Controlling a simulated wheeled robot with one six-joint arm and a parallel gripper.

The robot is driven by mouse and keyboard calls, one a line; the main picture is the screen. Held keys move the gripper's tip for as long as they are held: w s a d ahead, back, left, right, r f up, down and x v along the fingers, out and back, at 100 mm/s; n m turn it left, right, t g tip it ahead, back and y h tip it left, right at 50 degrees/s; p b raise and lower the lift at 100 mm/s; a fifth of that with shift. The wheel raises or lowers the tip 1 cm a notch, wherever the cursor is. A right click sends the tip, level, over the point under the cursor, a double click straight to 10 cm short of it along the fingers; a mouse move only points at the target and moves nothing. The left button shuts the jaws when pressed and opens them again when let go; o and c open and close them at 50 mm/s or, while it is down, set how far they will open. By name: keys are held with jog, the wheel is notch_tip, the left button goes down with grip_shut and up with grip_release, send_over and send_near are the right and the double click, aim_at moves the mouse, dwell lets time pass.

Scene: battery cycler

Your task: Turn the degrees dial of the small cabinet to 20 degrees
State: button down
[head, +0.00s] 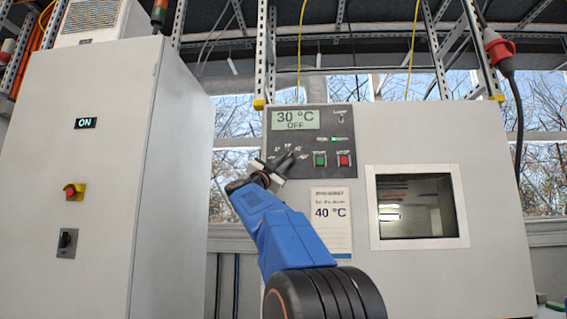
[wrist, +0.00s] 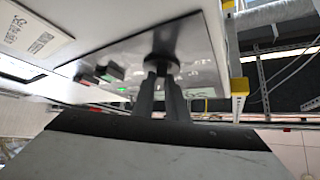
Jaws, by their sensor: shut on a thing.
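The small cabinet (head: 490,150) stands at the right in the head view, with a dark control panel (head: 345,165) at its upper left. The panel's display (head: 296,119) reads 30 °C and OFF. My gripper (head: 285,162) is at the panel's lower left, over the degrees dial, which it mostly hides there. In the wrist view the black dial (wrist: 165,45) stands out from the panel, and my gripper (wrist: 162,78) is shut on its front part. The dial's pointer and exact setting cannot be made out.
Green (head: 320,160) and red (head: 344,160) buttons sit just right of my gripper. A placard (head: 331,225) below the panel reads 40 °C. A window (head: 418,205) is at the right. A tall cabinet (head: 100,150) marked ON stands at the left.

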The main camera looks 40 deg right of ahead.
jog(key=shift+s+d+f+n+t+y, duration=0.15)
jog(key=shift+n+t+y, duration=0.4)
jog(key=shift+n+t, duration=1.65)
jog(key=shift+s+d+n+t+y, duration=0.15)
jog(key=shift+n+t+y, duration=0.45)
jog(key=shift+n+t, duration=1.55)
jog(key=shift+s+d+f+n+t+y, duration=0.15)
jog(key=shift+n+t+y, duration=0.4)
jog(key=shift+n+t, duration=1.65)
jog(key=shift+r+n+y, duration=0.1)
jog(key=shift+n+y, duration=0.3)
jog(key=shift+n, duration=0.75)
jog(key=c, duration=1.8)
grip_release()
jog(key=shift+o, duration=0.2)
jog(key=shift+a, duration=0.1)
jog(key=v, duration=1.7)
jog(key=shift+f, duration=0.25)
